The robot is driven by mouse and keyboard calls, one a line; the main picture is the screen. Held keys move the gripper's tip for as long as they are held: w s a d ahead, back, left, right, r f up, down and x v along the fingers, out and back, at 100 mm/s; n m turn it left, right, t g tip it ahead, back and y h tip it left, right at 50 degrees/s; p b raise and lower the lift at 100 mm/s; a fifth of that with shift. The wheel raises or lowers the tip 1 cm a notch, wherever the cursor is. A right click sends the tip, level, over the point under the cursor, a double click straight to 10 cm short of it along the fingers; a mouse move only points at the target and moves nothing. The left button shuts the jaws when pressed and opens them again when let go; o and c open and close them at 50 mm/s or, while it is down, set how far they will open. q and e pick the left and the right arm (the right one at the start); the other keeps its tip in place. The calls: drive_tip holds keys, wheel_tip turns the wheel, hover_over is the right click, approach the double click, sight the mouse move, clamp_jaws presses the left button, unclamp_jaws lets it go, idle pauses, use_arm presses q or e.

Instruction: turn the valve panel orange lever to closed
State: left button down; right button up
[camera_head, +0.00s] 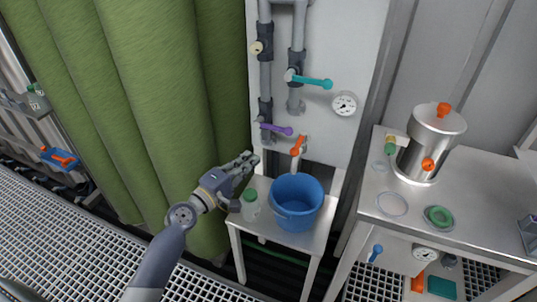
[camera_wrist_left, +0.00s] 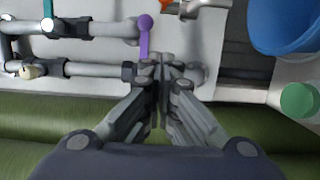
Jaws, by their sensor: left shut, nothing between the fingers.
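The valve panel (camera_head: 345,60) is a pale upright board with grey pipes. Its orange lever (camera_head: 297,146) sits low on the panel, above the blue bucket, and points down. In the left wrist view only a bit of orange (camera_wrist_left: 165,4) shows at the top edge, so most of the lever is out of that view. My left gripper (camera_head: 250,159) is shut and empty, to the left of the orange lever and apart from it. In the left wrist view its fingertips (camera_wrist_left: 165,72) meet just below the purple lever (camera_wrist_left: 145,36). My right gripper is not in view.
A teal lever (camera_head: 312,81) and gauge (camera_head: 344,103) are higher on the panel. The blue bucket (camera_head: 297,203) and a green-capped bottle (camera_head: 250,204) stand on a small table (camera_head: 264,240) below. Green curtain (camera_head: 160,100) hangs left; a steel bench (camera_head: 470,185) stands right.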

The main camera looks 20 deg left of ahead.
sight(299, 143)
use_arm(q)
drive_tip(key=w+d+p, duration=0.2)
drive_tip(key=w+d, duration=0.4)
drive_tip(key=w, duration=0.3)
drive_tip(key=shift+d+f, duration=0.15)
drive_tip(key=shift+d, duration=0.2)
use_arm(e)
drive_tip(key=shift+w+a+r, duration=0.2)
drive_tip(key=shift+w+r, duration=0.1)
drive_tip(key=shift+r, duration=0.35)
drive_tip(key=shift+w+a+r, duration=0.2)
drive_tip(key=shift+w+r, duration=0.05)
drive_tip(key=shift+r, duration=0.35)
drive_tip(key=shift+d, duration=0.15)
